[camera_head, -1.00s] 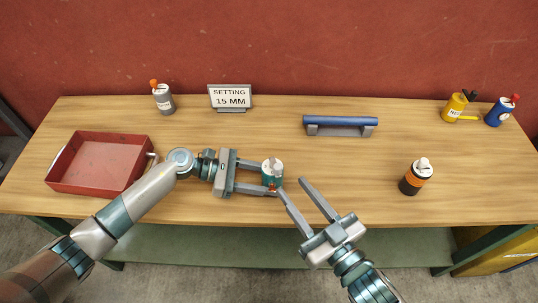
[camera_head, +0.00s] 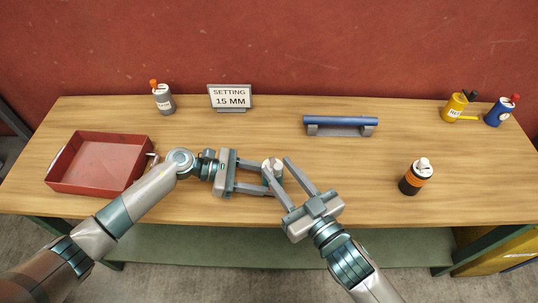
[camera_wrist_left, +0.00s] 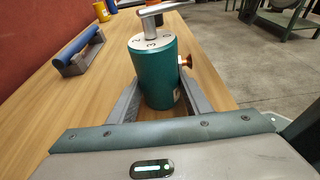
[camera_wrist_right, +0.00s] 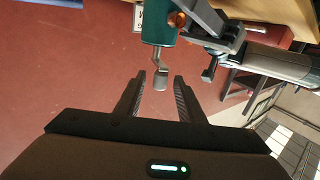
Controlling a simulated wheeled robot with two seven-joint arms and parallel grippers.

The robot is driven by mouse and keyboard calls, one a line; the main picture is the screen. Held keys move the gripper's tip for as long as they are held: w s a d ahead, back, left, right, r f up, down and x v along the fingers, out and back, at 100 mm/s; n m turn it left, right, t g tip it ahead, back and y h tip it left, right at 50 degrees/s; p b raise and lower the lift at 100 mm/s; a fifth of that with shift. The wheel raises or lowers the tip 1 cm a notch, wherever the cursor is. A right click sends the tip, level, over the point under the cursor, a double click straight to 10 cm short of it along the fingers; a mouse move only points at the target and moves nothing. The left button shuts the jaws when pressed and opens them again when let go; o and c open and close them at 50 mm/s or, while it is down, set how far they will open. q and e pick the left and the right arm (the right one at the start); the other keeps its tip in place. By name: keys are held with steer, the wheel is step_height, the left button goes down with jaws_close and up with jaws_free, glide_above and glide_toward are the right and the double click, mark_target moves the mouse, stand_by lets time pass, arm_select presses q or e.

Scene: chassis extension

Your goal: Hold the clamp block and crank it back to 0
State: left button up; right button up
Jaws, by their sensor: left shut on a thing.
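The clamp block is a teal upright cylinder (camera_wrist_left: 158,75) with a marked pale top and an orange knob (camera_wrist_left: 185,61) on its side. A metal crank (camera_wrist_left: 165,9) stands on its top. My left gripper (camera_head: 267,178) is shut on the block, one finger on each side. In the head view the block (camera_head: 272,164) is partly hidden by the grippers. My right gripper (camera_head: 279,165) is open at the block. In the right wrist view the crank's end (camera_wrist_right: 160,80) lies between or just ahead of its fingertips; contact cannot be told.
A sign (camera_head: 231,96) reads "SETTING 15 MM". A red tray (camera_head: 100,187) stands at left, a grey bottle (camera_head: 164,101) behind it. A blue bar on grey feet (camera_head: 340,122) lies right of centre.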

mark_target(275, 165)
steer(key=shift+x, duration=2.8)
steer(key=shift+c, duration=0.5)
jaws_close()
